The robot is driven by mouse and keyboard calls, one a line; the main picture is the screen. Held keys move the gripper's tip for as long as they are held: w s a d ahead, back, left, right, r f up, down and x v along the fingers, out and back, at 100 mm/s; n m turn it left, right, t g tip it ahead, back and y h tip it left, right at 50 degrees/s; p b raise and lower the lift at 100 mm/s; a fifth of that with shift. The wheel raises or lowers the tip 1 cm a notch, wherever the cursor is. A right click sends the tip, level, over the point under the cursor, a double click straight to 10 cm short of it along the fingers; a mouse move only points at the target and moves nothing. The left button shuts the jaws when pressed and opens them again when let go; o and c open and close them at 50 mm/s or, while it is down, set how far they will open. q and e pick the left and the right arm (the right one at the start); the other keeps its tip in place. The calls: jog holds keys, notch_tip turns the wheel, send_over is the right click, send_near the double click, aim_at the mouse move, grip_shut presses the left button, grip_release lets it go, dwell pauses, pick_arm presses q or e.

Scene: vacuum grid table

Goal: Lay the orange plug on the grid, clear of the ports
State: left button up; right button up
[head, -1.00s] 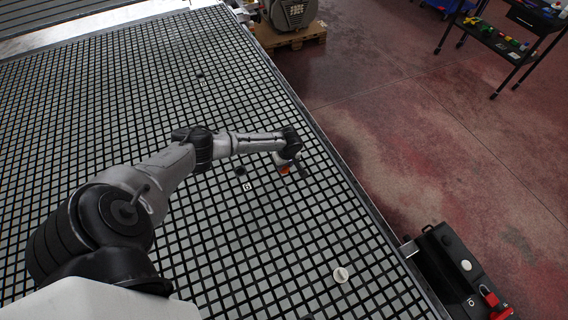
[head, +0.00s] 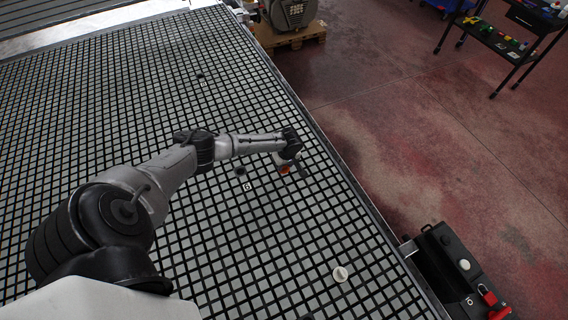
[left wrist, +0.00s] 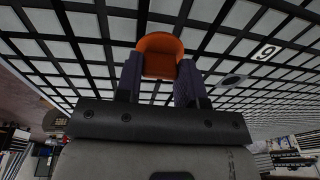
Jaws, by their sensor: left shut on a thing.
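The orange plug (head: 285,170) is small in the head view, just below my left wrist and over the grid table (head: 200,235). In the left wrist view, the orange plug (left wrist: 160,56) sits between the two purple fingertips of my left gripper (left wrist: 160,76), which is shut on it. I cannot tell whether the plug touches the grid. A dark round port (head: 240,171) with a small white number label (head: 247,187) lies to the left of the plug, apart from it. This port (left wrist: 232,80) also shows in the left wrist view, right of the fingers. My right gripper is not in view.
A white round cap (head: 340,274) sits on the grid near the front right. Another dark port (head: 200,75) is farther back. The grid around the plug is otherwise bare. The table's right edge has a metal rail, with a black control box (head: 450,265) beside it.

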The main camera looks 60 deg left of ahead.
aim_at(288, 170)
pick_arm(q)
jog(key=shift+f+b, duration=0.35)
jog(key=shift+f, duration=0.3)
jog(key=o, duration=1.1)
jog(key=shift+w+d+r+p, duration=0.15)
jog(key=shift+d+r+p, duration=0.15)
jog(key=shift+r, duration=2)
jog(key=shift+w+d+r+p, duration=0.15)
jog(key=shift+d+r, duration=0.1)
jog(key=shift+r, duration=2)
jog(key=shift+w+d+r+p, duration=0.15)
jog(key=shift+d+r+p, duration=0.15)
jog(key=shift+r, duration=2)
